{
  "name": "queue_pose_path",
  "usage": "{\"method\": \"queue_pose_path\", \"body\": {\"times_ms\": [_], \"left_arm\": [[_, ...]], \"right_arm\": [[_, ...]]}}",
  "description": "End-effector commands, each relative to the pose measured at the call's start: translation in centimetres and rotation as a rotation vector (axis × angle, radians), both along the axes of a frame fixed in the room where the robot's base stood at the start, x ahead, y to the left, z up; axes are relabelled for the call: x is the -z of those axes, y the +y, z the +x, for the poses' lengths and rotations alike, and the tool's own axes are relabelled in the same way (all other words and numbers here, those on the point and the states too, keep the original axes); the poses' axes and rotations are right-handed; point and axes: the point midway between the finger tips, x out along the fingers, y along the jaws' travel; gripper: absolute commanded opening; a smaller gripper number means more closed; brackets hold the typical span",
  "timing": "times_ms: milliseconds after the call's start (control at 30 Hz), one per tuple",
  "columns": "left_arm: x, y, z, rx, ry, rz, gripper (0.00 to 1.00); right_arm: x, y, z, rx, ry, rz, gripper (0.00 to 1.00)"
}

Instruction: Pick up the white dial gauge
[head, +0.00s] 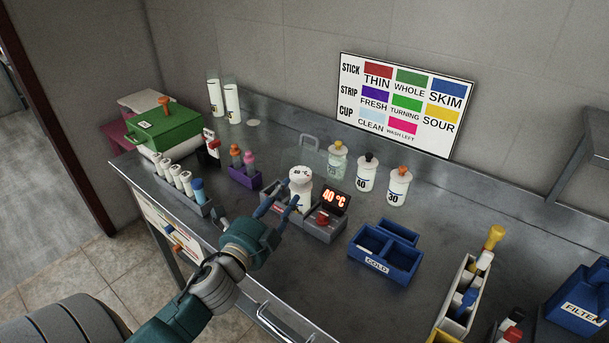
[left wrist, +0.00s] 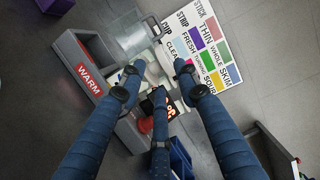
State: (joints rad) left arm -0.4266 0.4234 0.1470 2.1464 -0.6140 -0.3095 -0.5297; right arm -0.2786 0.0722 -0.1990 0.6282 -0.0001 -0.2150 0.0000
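I cannot tell whether any finger touches the gauge. The WARM unit (left wrist: 92,73) shows at the left there. My right gripper is not in view.
Capped bottles (head: 366,175) stand behind and to the right. A blue COLD rack (head: 385,262) is at the right. A purple rack (head: 244,178) and a grey tube rack (head: 185,195) are at the left. A green box (head: 168,130) stands at the back left.

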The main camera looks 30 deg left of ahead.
Motion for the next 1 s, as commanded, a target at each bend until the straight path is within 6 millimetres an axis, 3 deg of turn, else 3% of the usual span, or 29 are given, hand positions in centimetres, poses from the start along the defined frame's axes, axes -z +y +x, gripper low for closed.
{"method": "queue_pose_path", "body": {"times_ms": [100, 267, 667, 933, 1000], "left_arm": [[-0.3, 0.3, 1.9, 0.0, -0.002, -0.001, 0.32], [-0.1, 0.5, 3.2, 0.0, 0.001, -0.002, 0.32], [-0.1, 1.3, 8.1, 0.0, 0.001, -0.003, 0.32], [0.0, 1.3, 8.5, 0.0, 0.002, -0.003, 0.32], [0.0, 1.3, 8.5, 0.0, 0.002, -0.003, 0.22]], "right_arm": [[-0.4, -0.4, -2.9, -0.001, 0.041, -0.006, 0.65], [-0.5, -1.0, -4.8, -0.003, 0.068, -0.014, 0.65], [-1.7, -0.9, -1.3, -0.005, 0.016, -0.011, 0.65], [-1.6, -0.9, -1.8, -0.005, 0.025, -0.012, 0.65], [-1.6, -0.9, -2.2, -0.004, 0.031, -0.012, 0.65]]}}
